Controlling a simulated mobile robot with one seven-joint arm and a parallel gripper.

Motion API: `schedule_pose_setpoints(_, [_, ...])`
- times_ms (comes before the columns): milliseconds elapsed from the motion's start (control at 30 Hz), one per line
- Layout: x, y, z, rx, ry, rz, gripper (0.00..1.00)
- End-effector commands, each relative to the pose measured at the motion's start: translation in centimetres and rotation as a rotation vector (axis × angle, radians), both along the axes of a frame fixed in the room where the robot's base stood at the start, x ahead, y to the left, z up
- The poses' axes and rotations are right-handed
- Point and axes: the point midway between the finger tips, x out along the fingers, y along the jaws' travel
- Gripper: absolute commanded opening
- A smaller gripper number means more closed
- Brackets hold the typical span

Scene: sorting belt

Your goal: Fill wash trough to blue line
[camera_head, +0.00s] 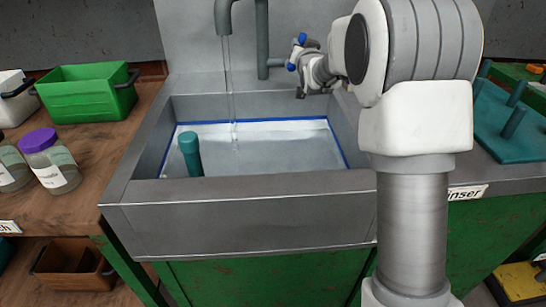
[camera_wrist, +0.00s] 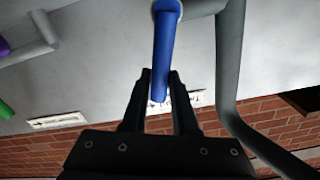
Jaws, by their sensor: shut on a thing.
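The grey wash trough (camera_head: 240,216) has a blue line (camera_head: 253,120) around its inside walls. Pale water (camera_head: 265,145) lies in it, its edge close to the line; I cannot tell the exact gap. A thin stream (camera_head: 229,80) falls from the grey spout (camera_head: 223,15) into the water. A teal upright pipe (camera_head: 191,158) stands in the front left of the trough. My gripper (camera_wrist: 160,76) is shut on the blue tap lever (camera_wrist: 164,45), with one finger on each side. In the head view the gripper is at the tap, right of the spout, partly hidden by my arm.
A green crate (camera_head: 85,95) and jars, one with a purple lid (camera_head: 38,140), stand on the wooden bench at left. A teal peg rack (camera_head: 510,125) is at right. Grey pipes (camera_wrist: 230,80) run close beside the lever.

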Motion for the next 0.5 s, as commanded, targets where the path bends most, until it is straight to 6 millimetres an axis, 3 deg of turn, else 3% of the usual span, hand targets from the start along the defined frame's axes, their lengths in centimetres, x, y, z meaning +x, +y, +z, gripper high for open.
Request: schedule_pose_setpoints(500, [-0.01, 1.40, 0.03, -0.139, 0.004, 0.006, 0.00])
